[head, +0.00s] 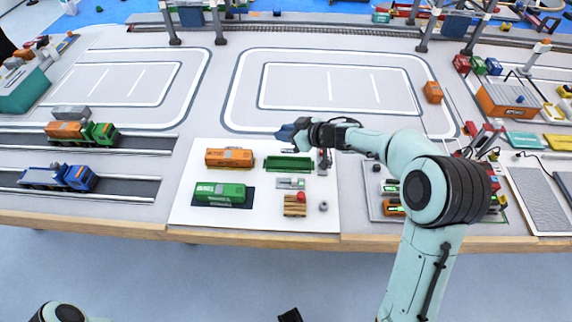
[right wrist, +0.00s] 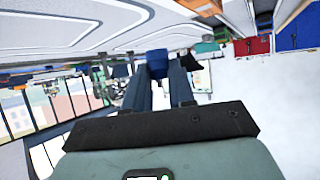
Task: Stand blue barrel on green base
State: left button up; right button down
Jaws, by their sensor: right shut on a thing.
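My right gripper (head: 290,134) is shut on the blue barrel (head: 285,132) and holds it above the far edge of the white board (head: 325,215). In the right wrist view the blue barrel (right wrist: 157,60) shows between the fingertips and partly beyond them. A green tray-like piece (head: 288,164), which looks like the green base, lies on the board below and nearer than the gripper. The barrel is apart from it. A dark piece (head: 290,315) at the bottom edge may belong to my left gripper; its jaws cannot be made out.
An orange container (head: 229,157) and a green container (head: 220,191) sit left on the board. A grey piece (head: 290,183), a wooden pallet (head: 294,206) with a red item, and a grey ring (head: 323,206) are near. Trucks stand on lanes at left; crane legs rise behind.

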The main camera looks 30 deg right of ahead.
jog(key=b, duration=0.2)
send_over(286, 165)
notch_tip(286, 165, down, 6)
jog(key=shift+r, duration=0.1)
pick_arm(q)
jog(key=shift+t, duration=0.3)
jog(key=shift+w+f+b, duration=0.25)
jog(key=shift+f+b, duration=0.45)
jog(key=shift+f, duration=0.5)
jog(key=shift+w+f+b, duration=0.25)
jog(key=shift+f+b, duration=0.45)
jog(key=shift+f, duration=0.5)
pick_arm(e)
jog(key=shift+f, duration=3.1)
jog(key=shift+f, duration=0.15)
jog(key=c, duration=1)
grip_release()
jog(key=shift+o, duration=0.2)
